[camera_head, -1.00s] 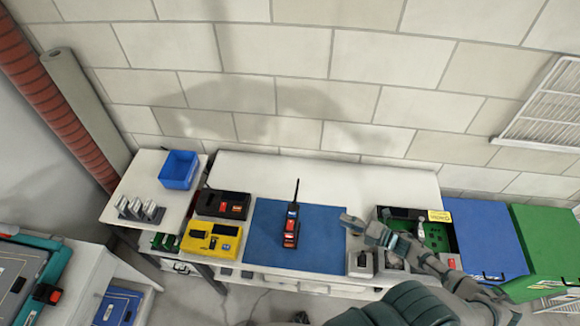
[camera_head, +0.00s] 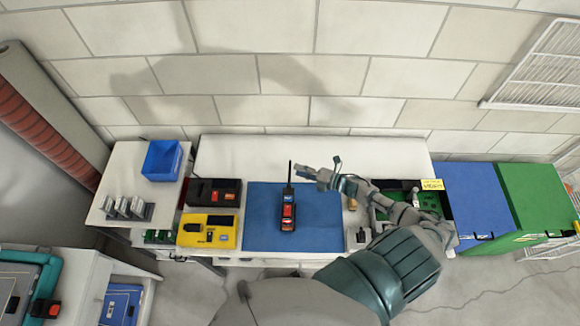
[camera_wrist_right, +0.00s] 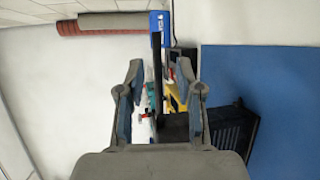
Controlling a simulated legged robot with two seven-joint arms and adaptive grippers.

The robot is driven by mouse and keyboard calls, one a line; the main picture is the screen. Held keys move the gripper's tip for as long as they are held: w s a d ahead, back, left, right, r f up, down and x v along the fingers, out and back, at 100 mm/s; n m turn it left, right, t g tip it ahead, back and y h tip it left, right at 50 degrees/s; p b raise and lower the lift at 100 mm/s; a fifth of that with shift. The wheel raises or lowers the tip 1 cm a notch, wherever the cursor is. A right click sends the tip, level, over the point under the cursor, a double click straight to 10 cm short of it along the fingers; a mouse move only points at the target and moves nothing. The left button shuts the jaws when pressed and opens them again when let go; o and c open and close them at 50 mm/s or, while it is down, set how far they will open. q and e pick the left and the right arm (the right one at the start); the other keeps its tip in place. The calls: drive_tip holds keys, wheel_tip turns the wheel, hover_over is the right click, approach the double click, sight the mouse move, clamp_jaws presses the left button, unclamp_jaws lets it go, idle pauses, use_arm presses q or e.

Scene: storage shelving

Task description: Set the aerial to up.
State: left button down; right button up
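A dark handheld radio (camera_head: 288,215) with red and blue patches on it stands on a blue mat (camera_head: 325,230) in the head view. Its thin black aerial (camera_head: 290,173) points upward from the radio's top. My right gripper (camera_head: 316,174) is just right of the aerial, above the mat. In the right wrist view the gripper (camera_wrist_right: 160,85) is open. The dark aerial (camera_wrist_right: 156,75) appears between its two fingers there, with no clear contact. The radio's dark ribbed body (camera_wrist_right: 235,128) is partly hidden behind the right finger. My left gripper is not in view.
Left of the mat are a yellow device (camera_head: 208,232), a black case (camera_head: 213,192) and a blue bin (camera_head: 162,160). A wall stands behind.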

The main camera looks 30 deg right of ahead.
sight(290, 167)
drive_tip(key=x, duration=0.4)
drive_tip(key=shift+a+r, duration=0.2)
drive_tip(key=shift+a, duration=0.05)
drive_tip(key=shift+w+a+f, duration=0.15)
drive_tip(key=shift+w+f, duration=0.05)
drive_tip(key=shift+w, duration=0.15)
drive_tip(key=c, duration=0.5)
drive_tip(key=shift+s, duration=0.1)
clamp_jaws()
